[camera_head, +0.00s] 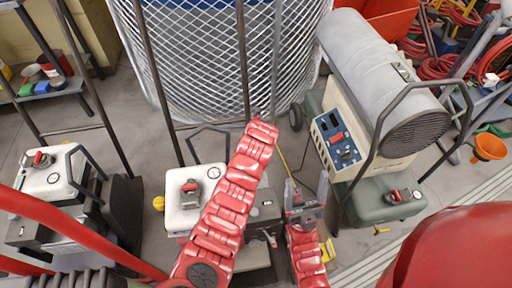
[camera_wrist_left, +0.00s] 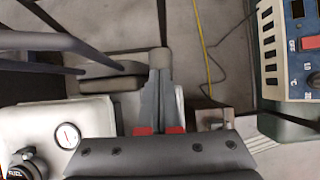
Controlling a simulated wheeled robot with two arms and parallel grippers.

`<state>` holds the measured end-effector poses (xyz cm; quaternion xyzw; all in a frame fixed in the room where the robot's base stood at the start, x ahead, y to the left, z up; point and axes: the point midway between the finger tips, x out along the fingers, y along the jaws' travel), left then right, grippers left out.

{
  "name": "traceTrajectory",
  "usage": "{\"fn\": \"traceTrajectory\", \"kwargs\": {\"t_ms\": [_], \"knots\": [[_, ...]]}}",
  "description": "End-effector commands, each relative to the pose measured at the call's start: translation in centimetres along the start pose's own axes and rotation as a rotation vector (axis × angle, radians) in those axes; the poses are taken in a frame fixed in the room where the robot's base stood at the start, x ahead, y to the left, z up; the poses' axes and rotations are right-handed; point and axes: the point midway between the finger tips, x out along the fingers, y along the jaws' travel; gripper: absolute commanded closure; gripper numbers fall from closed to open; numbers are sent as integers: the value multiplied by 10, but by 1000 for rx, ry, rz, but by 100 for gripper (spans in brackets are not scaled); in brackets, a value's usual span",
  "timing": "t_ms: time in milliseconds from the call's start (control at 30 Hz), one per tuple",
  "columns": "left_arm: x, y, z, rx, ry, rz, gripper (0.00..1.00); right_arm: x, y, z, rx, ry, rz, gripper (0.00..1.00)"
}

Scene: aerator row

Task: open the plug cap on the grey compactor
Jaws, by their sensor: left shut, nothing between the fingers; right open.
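A machine with a white tank (camera_head: 180,215) and dark grey body (camera_head: 263,208) stands in the middle; I take it to be the compactor. Its tank bears a gauge and a red-and-dark cap (camera_head: 190,187). In the left wrist view the tank (camera_wrist_left: 95,112) shows a gauge and a black cap marked FUEL (camera_wrist_left: 27,165); no other plug cap is clear. My left gripper (camera_wrist_left: 160,62) is shut and empty, right of the tank; my red left arm hides it in the head view. My right gripper (camera_head: 306,194) is open and empty, right of the grey body.
A similar white-tanked machine (camera_head: 50,180) stands left. A heater (camera_head: 385,85) with a blue control panel and green tank (camera_head: 375,205) stands right. A mesh-wrapped cylinder (camera_head: 210,60) is behind. Dark tube handles rise around the machines. An orange funnel (camera_head: 489,147) is far right.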

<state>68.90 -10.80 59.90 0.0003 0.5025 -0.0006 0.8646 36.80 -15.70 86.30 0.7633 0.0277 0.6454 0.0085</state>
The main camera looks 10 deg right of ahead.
Motion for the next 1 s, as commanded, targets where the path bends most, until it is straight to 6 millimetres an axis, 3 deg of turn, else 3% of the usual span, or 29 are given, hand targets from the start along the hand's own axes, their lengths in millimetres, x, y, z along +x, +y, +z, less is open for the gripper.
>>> {"fn": "traceTrajectory", "kwargs": {"t_ms": [400,1000], "knots": [[7,0,19,-2,-1,0,100,7,0,-1,0,0,0,24],[10,0,19,0,1,1,100,7,0,-1,0,0,0,24]]}}
